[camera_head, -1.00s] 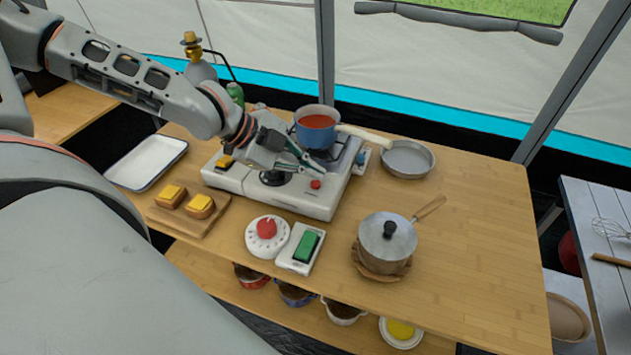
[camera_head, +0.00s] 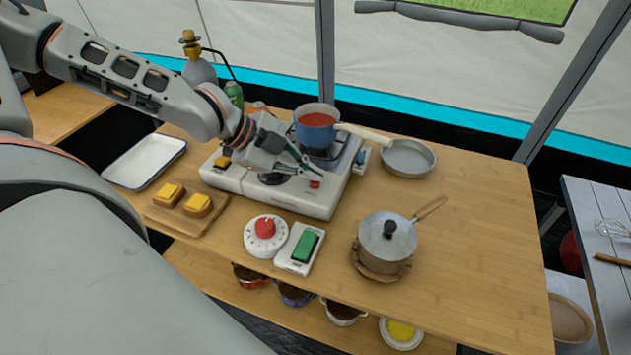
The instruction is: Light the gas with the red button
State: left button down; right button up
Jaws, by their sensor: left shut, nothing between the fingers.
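The white gas stove (camera_head: 308,203) stands on the wooden table. Its red button (camera_head: 314,184) is at the front right of its top. A black knob (camera_head: 272,179) sits to the left of the button, partly under my gripper. My left gripper (camera_head: 317,174) is shut and empty, with its fingertips just above and behind the red button in the picture; I cannot tell whether they touch it. A blue pot with red soup (camera_head: 316,131) stands on the burner, and no flame can be made out. My right gripper is not in view.
A green-button box (camera_head: 305,246) and a white timer with a red knob (camera_head: 265,236) stand in front of the stove. A lidded pot (camera_head: 387,238) stands to the right, with a pan (camera_head: 407,158) behind. A bread board (camera_head: 187,213) lies left. The table's right side is clear.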

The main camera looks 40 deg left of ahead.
aim_at(312, 182)
pick_arm(q)
jog(key=shift+f+b, duration=0.4)
jog(key=shift+f, duration=0.15)
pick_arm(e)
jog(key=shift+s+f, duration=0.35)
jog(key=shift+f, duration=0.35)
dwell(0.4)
pick_arm(q)
jog(key=shift+r, duration=0.15)
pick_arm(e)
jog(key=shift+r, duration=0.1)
pick_arm(q)
jog(key=shift+r+p, duration=0.6)
jog(key=shift+r, duration=0.25)
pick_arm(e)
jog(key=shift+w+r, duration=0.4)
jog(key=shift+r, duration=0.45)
pick_arm(q)
notch_tip(312, 182, up, 2)
jog(key=shift+r+p, duration=0.1)
jog(key=shift+p, duration=0.6)
jog(key=shift+r+p, duration=1.1)
jog(key=shift+r, duration=0.4)
jog(key=shift+f, duration=0.1)
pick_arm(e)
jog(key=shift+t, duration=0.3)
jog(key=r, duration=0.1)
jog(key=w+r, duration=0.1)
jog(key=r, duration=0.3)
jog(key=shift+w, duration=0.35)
